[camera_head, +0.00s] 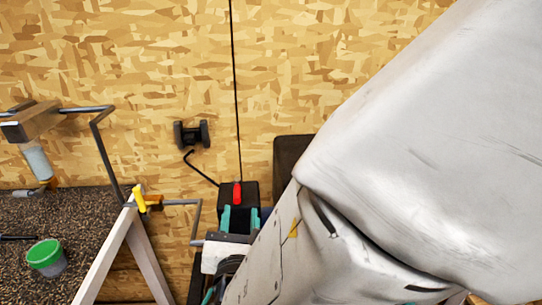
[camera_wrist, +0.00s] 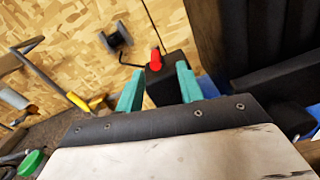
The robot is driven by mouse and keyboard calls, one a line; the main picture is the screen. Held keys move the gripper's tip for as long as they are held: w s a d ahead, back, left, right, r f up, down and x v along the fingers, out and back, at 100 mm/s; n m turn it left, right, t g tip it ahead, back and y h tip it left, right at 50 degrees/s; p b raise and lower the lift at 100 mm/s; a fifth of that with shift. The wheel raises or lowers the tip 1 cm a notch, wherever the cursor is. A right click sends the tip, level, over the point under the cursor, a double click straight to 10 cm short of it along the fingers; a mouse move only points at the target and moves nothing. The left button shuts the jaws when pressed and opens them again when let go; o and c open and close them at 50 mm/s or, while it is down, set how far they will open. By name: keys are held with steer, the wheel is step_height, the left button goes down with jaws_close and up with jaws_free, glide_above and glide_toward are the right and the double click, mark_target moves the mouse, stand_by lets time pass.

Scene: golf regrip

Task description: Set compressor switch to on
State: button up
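The compressor switch is a red lever (camera_head: 238,193) on a black box (camera_head: 251,189) near the wooden wall. The red lever (camera_wrist: 155,56) and the black box (camera_wrist: 172,72) also show in the wrist view, just beyond my fingertips and between them. My gripper (camera_head: 240,215) has two teal fingers set apart, with nothing held between them. In the wrist view my gripper (camera_wrist: 160,75) points at the box. I cannot tell whether a finger touches the box or the lever. My arm hides much of the compressor in the head view.
A dark speckled bench (camera_head: 70,220) with a green-lidded cup (camera_head: 46,254) stands at left. A pale trestle leg (camera_head: 140,250) and a yellow-handled clamp (camera_head: 139,198) are left of my gripper. A black wall fixture (camera_head: 191,134) and a hanging cable (camera_head: 236,90) are on the wall.

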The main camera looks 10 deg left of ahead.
mark_target(237, 189)
steer(key=shift+n+y, duration=0.3)
steer(key=x, duration=0.8)
steer(key=shift+a+f, duration=0.2)
steer(key=shift+a, duration=0.1)
steer(key=shift+s, duration=0.1)
jaws_close()
